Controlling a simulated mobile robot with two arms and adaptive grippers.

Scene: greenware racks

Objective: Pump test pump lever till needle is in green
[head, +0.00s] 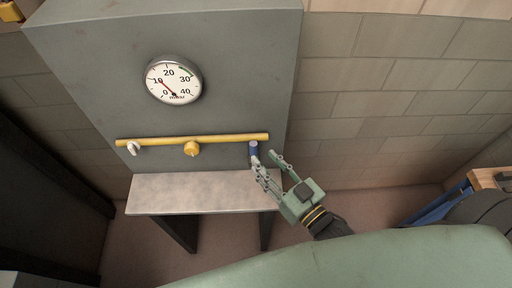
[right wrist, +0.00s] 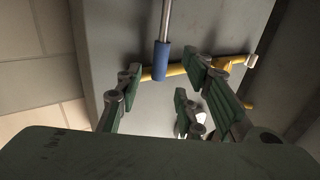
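The round white gauge (head: 173,80) is on the grey cabinet front. Its red needle points up-left near the 10 mark, and a green band shows on the dial's upper right, near 30. The pump lever (head: 254,148) has a blue grip at the right end of the yellow pipe; the right wrist view shows the blue grip (right wrist: 161,62) on a metal rod. My right gripper (head: 264,160) is open at the blue grip, which lies between and just beyond its fingers in the wrist view. Contact cannot be told. My left gripper is out of view.
The yellow pipe (head: 220,139) runs across the cabinet (head: 240,60), with a yellow knob (head: 192,149) and a small white handle (head: 133,148). A pale shelf (head: 195,193) juts out below. A block wall (head: 400,90) stands right. Blue and wooden items (head: 440,200) are at far right.

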